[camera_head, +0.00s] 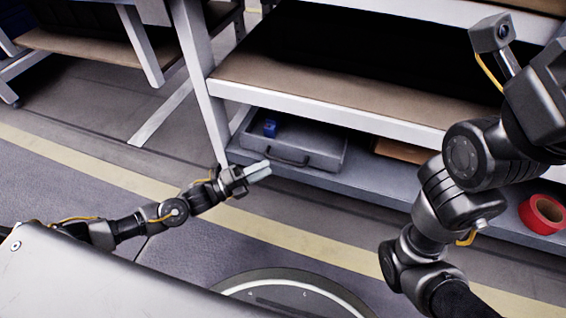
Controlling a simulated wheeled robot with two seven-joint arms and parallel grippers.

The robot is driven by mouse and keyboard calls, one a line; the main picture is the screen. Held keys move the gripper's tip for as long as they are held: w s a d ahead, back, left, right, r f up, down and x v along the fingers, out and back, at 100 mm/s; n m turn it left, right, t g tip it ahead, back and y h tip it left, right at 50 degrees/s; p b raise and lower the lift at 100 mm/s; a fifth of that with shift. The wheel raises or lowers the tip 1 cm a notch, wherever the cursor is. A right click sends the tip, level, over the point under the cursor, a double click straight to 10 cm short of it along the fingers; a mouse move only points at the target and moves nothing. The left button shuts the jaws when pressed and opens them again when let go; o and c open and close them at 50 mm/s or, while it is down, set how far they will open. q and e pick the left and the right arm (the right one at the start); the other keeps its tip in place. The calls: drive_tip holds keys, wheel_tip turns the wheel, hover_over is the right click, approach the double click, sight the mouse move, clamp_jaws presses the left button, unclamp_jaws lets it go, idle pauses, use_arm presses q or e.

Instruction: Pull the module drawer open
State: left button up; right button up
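The module drawer (322,156) is a shallow grey tray on the bottom shelf of the workbench, with a dark bar handle (287,157) on its front. A small blue item (270,128) sits in its back left part. My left gripper (262,169) is in front of the drawer, a little left of and below the handle in the picture. Its pale fingers lie close together and hold nothing that I can see. I cannot tell whether they touch the drawer front. My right arm (450,190) rises on the right; its gripper fingers are not clearly visible.
A red tape roll (542,214) lies on the bottom shelf (390,205) at the right. A brown flat item (402,150) is beside the drawer. The white bench leg (203,90) stands left of the drawer. The floor in front is clear, with a yellow stripe (300,239).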

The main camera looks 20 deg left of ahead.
sight(283, 160)
use_arm(q)
drive_tip(key=b+x, duration=0.2)
drive_tip(key=x, duration=0.5)
drive_tip(key=shift+f+b, duration=0.1)
drive_tip(key=shift+b, duration=0.2)
clamp_jaws()
